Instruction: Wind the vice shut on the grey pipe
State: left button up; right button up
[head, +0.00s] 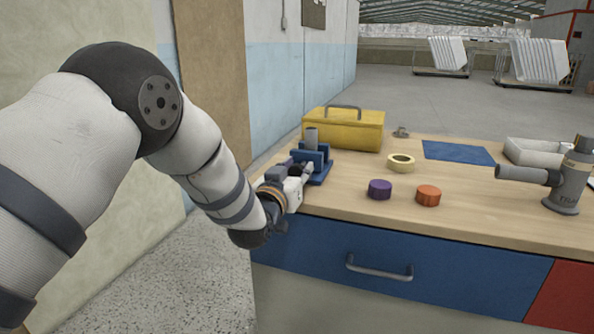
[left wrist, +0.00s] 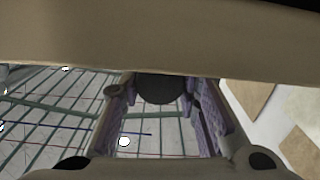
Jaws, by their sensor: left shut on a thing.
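The blue vice (head: 318,172) stands at the left end of the wooden bench. The grey pipe (head: 311,137) stands upright between its jaws; I cannot tell whether both jaws touch it. My left gripper (head: 303,182) is at the near left side of the vice, low over the bench edge, and is shut on the vice handle, which it mostly hides in the head view. In the left wrist view, a dark round part (left wrist: 157,88) shows between the purple-padded fingers of the left gripper (left wrist: 158,112). My right gripper is not in view.
A yellow toolbox (head: 345,130) stands behind the vice. A tape roll (head: 400,163), a purple disc (head: 380,189) and an orange disc (head: 428,196) lie to the right. A grey tool (head: 566,185) and a white tray (head: 525,151) are farther right. A blue mat (head: 458,152) lies flat.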

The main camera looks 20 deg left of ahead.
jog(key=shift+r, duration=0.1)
pick_arm(q)
jog(key=m, duration=0.2)
jog(key=m+p, duration=0.1)
jog(key=m, duration=0.1)
jog(key=shift+d+r, duration=0.15)
jog(key=m, duration=0.3)
jog(key=shift+p, duration=0.3)
jog(key=shift+f+m, duration=0.25)
jog(key=shift+m, duration=1.05)
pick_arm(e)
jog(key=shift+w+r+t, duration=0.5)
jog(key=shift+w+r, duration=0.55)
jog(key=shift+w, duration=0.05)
pick_arm(q)
jog(key=shift+m, duration=0.3)
jog(key=o, duration=0.9)
jog(key=shift+f, duration=0.1)
jog(key=s, duration=0.8)
jog(key=shift+r, duration=0.2)
